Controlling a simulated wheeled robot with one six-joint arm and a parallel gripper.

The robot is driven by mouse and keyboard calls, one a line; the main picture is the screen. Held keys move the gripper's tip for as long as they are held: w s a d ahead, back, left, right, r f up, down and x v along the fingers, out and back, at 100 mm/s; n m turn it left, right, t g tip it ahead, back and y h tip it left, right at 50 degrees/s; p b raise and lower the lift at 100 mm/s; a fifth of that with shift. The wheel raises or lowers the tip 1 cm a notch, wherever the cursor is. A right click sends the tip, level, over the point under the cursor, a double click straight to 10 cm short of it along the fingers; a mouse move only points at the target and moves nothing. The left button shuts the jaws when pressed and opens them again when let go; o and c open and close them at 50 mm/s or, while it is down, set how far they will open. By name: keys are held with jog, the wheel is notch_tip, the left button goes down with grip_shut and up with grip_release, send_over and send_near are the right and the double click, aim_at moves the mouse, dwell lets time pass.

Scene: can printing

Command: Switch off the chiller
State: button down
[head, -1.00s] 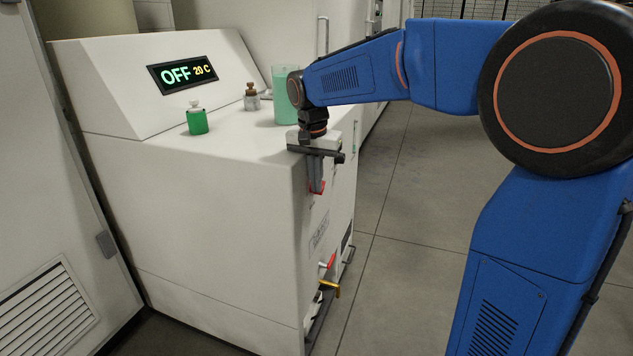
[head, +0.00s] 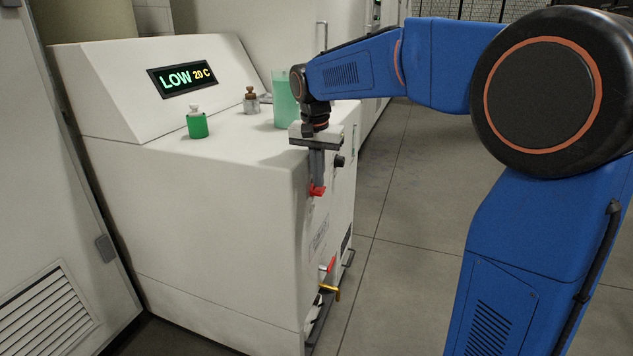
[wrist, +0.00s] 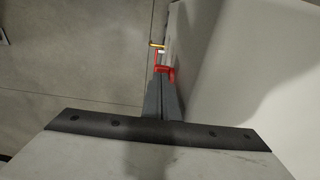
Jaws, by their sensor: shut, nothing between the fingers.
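The chiller (head: 235,215) is a large white cabinet with a sloped top panel. Its display (head: 184,78) reads "LOW 20 C", with LOW in green. A red switch handle (head: 317,191) sticks out from the upper part of its right side. My gripper (head: 316,180) points down, shut and empty, with its fingertips at the red handle. In the wrist view the closed fingers (wrist: 164,86) reach to the red handle (wrist: 166,72) and seem to touch it; they partly hide it.
A green bottle (head: 197,123), a brown-capped bottle (head: 251,101) and a green-tinted beaker (head: 284,105) stand on the chiller's top. Lower on the side are a red lever (head: 328,265) and a brass tap (head: 331,291). The floor (head: 395,215) to the right is clear.

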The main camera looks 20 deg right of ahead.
aim_at(319, 191)
notch_tip(319, 191, up, 12)
jog(key=s+a, duration=0.1)
jog(key=shift+s+r, duration=0.15)
jog(key=shift+s, duration=0.1)
jog(key=shift+w+d+r+g+y, duration=0.2)
jog(key=shift+w+d+g+y, duration=0.35)
jog(key=shift+w, duration=0.2)
jog(key=shift+d, duration=0.1)
notch_tip(319, 191, down, 14)
dwell(0.8)
